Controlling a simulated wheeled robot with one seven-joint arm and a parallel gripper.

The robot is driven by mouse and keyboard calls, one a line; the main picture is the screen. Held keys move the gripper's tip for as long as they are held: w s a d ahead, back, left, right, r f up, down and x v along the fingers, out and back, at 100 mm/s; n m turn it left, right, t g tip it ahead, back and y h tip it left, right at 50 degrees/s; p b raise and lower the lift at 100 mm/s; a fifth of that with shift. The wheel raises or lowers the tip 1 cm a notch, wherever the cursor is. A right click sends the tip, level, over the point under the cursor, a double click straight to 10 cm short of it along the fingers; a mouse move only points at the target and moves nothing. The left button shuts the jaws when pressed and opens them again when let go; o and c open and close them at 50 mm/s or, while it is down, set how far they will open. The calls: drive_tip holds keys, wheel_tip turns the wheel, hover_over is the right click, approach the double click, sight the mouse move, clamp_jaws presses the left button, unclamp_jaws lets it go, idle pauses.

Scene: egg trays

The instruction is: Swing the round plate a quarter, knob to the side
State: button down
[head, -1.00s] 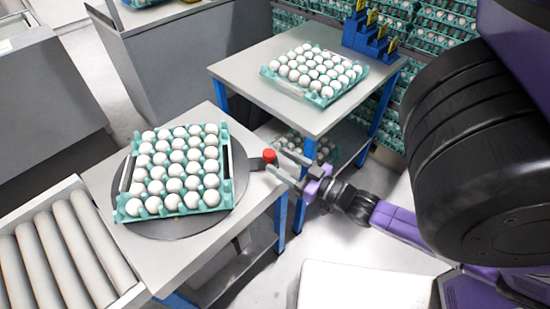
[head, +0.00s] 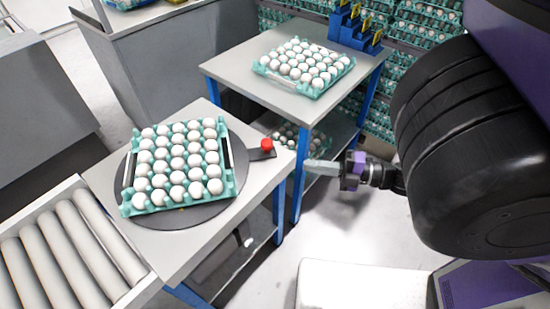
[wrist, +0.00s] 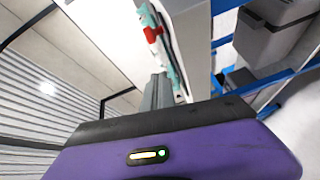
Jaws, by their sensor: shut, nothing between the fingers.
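The round plate (head: 180,221) is dark grey and lies flat on a grey table at the left. A short dark arm sticks out from its right side and carries the red knob (head: 267,145). A teal tray (head: 133,199) of white eggs sits on the plate. My gripper (head: 308,166) is shut and empty, to the right of the knob and apart from it, beyond the table's right edge. In the wrist view the shut fingers (wrist: 157,92) point toward the red knob (wrist: 152,35), with the teal tray edge near it.
A roller conveyor (head: 75,240) adjoins the table at lower left. A second table (head: 240,72) behind holds another egg tray and blue holders (head: 355,30). Racks of egg trays stand at the back. Floor is open right of the plate's table.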

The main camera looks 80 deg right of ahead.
drive_tip(key=shift+n, duration=0.6)
drive_tip(key=w+p, duration=0.1)
drive_tip(key=w, duration=0.9)
drive_tip(key=shift+w+a+p, duration=0.1)
drive_tip(key=shift+w+p, duration=0.15)
drive_tip(key=shift+p, duration=0.15)
drive_tip(key=shift+w+d+f, duration=0.1)
drive_tip(key=shift+d+f, duration=0.05)
drive_tip(key=shift+d, duration=0.45)
drive_tip(key=shift+w+d+f, duration=0.1)
drive_tip(key=shift+d, duration=1.15)
drive_tip(key=shift+f, duration=0.1)
